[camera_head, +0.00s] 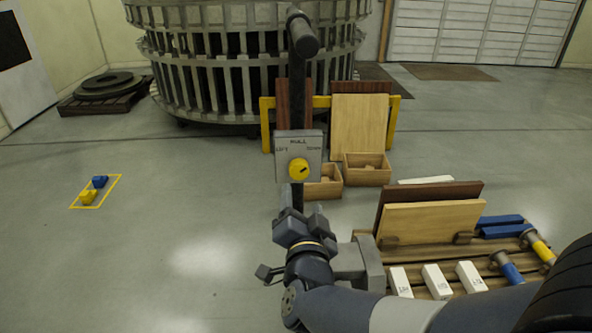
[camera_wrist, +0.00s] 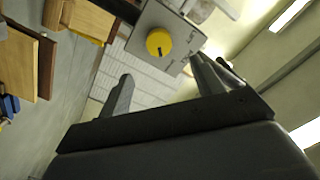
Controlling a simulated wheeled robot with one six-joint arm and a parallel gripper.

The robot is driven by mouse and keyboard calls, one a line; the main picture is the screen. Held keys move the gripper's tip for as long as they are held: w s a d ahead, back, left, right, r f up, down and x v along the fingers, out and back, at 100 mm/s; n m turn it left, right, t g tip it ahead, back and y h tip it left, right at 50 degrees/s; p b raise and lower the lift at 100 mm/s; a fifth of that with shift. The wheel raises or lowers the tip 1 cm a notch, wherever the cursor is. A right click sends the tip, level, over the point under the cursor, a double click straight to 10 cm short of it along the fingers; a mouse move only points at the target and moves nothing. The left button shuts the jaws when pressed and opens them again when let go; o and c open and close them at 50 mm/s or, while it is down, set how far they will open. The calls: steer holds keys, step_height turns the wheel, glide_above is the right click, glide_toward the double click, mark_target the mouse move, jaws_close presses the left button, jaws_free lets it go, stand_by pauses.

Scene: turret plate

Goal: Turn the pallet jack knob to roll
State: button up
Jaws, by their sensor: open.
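The round yellow knob (camera_head: 299,168) sits on a grey square plate (camera_head: 285,142) on the pallet jack's dark upright handle (camera_head: 297,90). The plate reads "LIFT" at left, "DOWN" at right and a blurred word at top. A small dark mark shows on the knob's right half in the head view. My gripper (camera_head: 293,212) is just below the plate, apart from the knob. In the wrist view the knob (camera_wrist: 159,41) is ahead of my open, empty fingers (camera_wrist: 165,80), between their lines, and the plate (camera_wrist: 185,22) is tilted.
A pallet (camera_head: 375,258) with boards, white blocks and blue and yellow parts lies at right, close to my arm. Wooden boxes (camera_head: 367,176) and a yellow rack (camera_head: 265,125) stand behind the handle. A large slatted ring structure (camera_head: 240,90) is at the back. The left floor is mostly clear.

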mark_target(300, 172)
steer(key=w+b, duration=0.1)
steer(key=w, duration=0.9)
steer(key=shift+d, duration=0.1)
steer(key=shift+c, duration=0.3)
steer(key=c, duration=0.9)
